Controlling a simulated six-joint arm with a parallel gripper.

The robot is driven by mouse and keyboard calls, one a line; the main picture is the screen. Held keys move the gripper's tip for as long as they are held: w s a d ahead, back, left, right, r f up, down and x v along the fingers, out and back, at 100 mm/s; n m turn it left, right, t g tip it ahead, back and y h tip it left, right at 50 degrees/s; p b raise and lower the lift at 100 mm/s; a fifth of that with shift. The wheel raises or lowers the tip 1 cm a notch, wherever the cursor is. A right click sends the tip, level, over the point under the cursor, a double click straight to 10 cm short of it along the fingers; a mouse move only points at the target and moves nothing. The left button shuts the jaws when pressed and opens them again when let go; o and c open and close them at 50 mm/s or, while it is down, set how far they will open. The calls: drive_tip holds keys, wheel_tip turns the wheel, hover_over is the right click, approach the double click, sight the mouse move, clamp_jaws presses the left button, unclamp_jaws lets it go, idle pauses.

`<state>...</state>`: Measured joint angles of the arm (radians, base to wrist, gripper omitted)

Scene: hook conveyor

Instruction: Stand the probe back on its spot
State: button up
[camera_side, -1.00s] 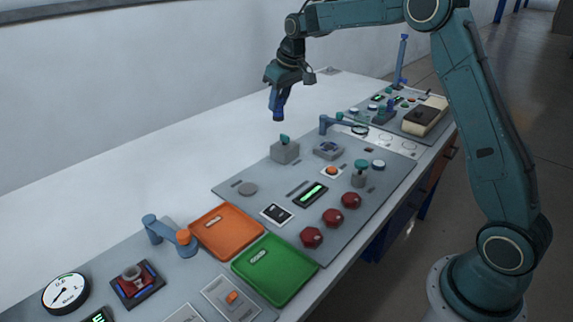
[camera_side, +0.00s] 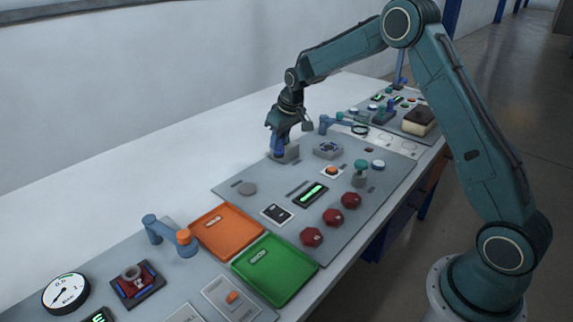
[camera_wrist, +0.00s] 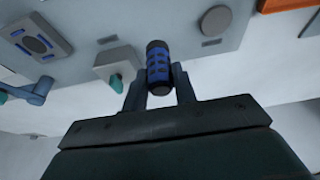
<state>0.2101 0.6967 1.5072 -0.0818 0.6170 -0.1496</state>
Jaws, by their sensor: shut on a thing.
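The probe, a blue and black cylinder (camera_wrist: 158,62), sits between the two fingers of my gripper (camera_wrist: 159,77), which is shut on it. In the side view my gripper (camera_side: 281,138) is low over the back part of the grey panel, with the blue probe (camera_side: 279,150) pointing down in front of a grey block (camera_side: 293,155). I cannot tell whether its lower end touches anything. A flat grey disc (camera_side: 247,188) lies on the panel to the left of the probe, and also shows in the wrist view (camera_wrist: 216,20). I cannot tell which place is its spot.
The grey block bears a teal knob (camera_wrist: 116,83), close beside my fingers in the wrist view. A square fixture (camera_side: 327,149) and a blue-grey bracket arm (camera_side: 335,122) stand nearby. The white tabletop behind is clear.

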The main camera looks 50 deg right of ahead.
sight(281, 157)
drive_tip(key=shift+f, duration=3.9)
drive_tip(key=o, duration=1)
drive_tip(key=shift+f, duration=0.15)
drive_tip(key=shift+c, duration=0.2)
drive_tip(key=v, duration=1.2)
